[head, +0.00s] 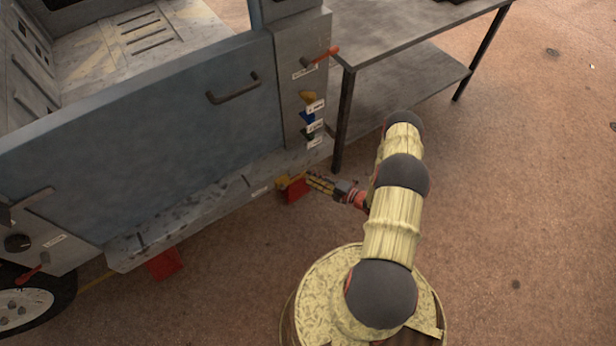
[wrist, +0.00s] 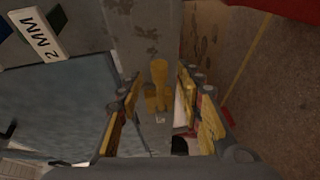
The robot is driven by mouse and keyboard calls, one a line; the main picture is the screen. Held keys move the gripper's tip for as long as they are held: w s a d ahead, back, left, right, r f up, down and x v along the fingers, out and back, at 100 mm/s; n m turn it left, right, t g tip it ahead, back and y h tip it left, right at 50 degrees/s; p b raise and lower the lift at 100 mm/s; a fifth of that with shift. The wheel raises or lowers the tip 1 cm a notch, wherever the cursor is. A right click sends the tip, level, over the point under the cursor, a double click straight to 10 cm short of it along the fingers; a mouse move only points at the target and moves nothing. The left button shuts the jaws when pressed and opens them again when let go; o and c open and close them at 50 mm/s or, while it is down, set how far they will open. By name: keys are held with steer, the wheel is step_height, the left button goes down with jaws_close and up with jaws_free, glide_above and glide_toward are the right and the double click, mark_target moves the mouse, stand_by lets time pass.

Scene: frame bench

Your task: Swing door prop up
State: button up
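The blue-grey door panel (head: 150,120) stands upright on the bench frame, with a dark bar handle (head: 233,88) on it. A small yellow part (head: 284,182), perhaps the prop, sits low at the frame's right end, above a red block (head: 296,192). My gripper (head: 313,182) reaches it from the right. In the wrist view the yellow part (wrist: 159,72) stands ahead, between the fingertips. My gripper (wrist: 160,92) is open there, its yellow-padded fingers apart on both sides. I cannot tell whether either finger touches the part.
Coloured hooks with white labels (head: 315,106) and a red lever (head: 326,55) are on the right post. A grey two-level table (head: 400,95) stands behind on the right. A wheel (head: 25,305) is at the lower left. The brown floor (head: 545,200) is clear on the right.

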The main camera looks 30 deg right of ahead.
steer(key=shift+x, duration=1.35)
steer(key=shift+c, duration=0.8)
steer(key=c, duration=0.8)
